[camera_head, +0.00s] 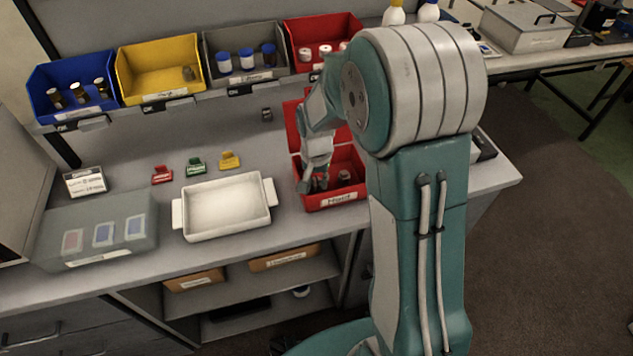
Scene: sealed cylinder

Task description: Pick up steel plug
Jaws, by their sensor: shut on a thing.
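My gripper (316,183) reaches down into the left part of the open red bin (336,202) on the bench, labelled at its front. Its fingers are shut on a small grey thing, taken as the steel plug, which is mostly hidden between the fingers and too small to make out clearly. Another small dark, metallic-looking piece (344,175) lies in the same bin, to the right of the fingers and apart from them.
A white tray (226,233) with handles stands left of the red bin. Small red, green and yellow tagged items lie behind it. A yellow bin (160,98) with a grey piece, and blue, grey and red bins line the back. A small metal piece (266,114) stands on the bench.

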